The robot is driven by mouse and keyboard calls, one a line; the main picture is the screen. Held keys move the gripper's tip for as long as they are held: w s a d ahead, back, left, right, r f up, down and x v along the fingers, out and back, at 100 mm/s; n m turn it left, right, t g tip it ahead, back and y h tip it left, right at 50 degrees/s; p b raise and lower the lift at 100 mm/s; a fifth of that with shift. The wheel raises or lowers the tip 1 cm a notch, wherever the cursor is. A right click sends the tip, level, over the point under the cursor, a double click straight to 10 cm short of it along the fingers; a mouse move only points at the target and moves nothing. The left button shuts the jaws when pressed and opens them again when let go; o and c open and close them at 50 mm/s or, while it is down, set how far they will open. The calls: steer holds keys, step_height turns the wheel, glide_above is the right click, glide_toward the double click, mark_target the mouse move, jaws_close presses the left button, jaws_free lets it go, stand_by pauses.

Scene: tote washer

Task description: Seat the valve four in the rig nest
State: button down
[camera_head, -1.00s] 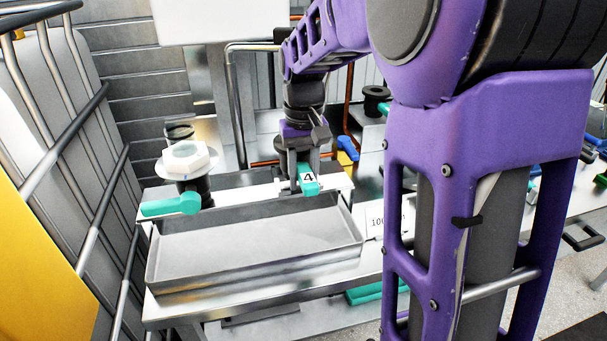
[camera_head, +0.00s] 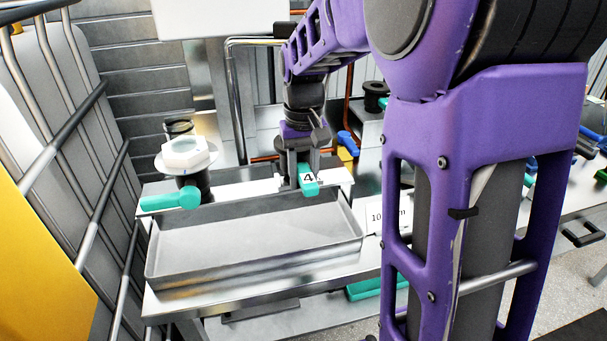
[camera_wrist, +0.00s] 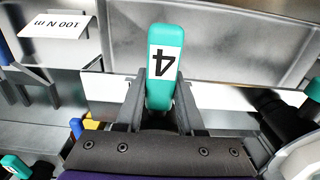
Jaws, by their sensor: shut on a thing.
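The valve four (camera_head: 309,184) has a teal handle with a white label reading 4. It also shows in the wrist view (camera_wrist: 164,90), its handle pointing away from my gripper. My gripper (camera_head: 303,172) is shut on it above the back edge of the grey tray; in the wrist view the two fingers (camera_wrist: 160,105) stand on either side of the handle. The valve's lower body is hidden, so I cannot tell whether it touches anything below. I cannot clearly make out the rig nest.
Another teal-handled valve (camera_head: 172,201) with a white hex top stands at the left. An empty grey tray (camera_head: 255,281) lies in front. A 100 N m sign (camera_head: 376,217) is at the right. A blue-handled valve (camera_head: 348,142) stands behind. Metal bars (camera_head: 102,200) run along the left.

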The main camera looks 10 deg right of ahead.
steer(key=shift+f, duration=0.15)
stand_by(0.3)
jaws_free()
stand_by(0.6)
steer(key=shift+r+p, duration=2.7)
steer(key=shift+r, duration=1.8)
